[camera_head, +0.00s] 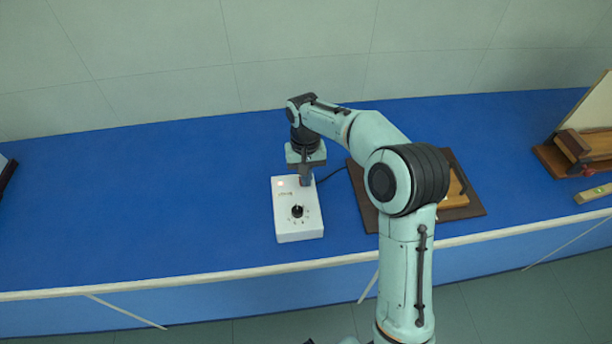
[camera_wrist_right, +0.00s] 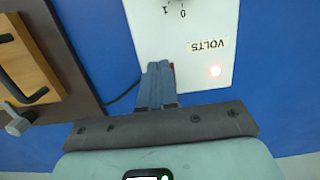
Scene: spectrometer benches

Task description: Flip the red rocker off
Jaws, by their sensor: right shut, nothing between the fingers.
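The white control box (camera_head: 298,226) stands on the blue bench. It has a black knob (camera_head: 297,211) on its top. In the right wrist view the white box (camera_wrist_right: 205,30) shows a VOLTS label (camera_wrist_right: 208,45) and a glowing lamp (camera_wrist_right: 214,71). A thin sliver of the red rocker (camera_wrist_right: 173,69) shows beside my fingertips; the rest is hidden behind them, so I cannot see which way it is tipped. My right gripper (camera_head: 305,181) points down at the far end of the box, shut and empty. Its fingers (camera_wrist_right: 159,68) are close together over the rocker; I cannot tell if they touch it.
A dark brown board (camera_head: 361,190) with a wooden piece lies right of the box, partly behind my right arm. A dark cable (camera_head: 331,174) runs between them. A wooden apparatus (camera_head: 580,147) stands at far right. The bench left of the box is clear.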

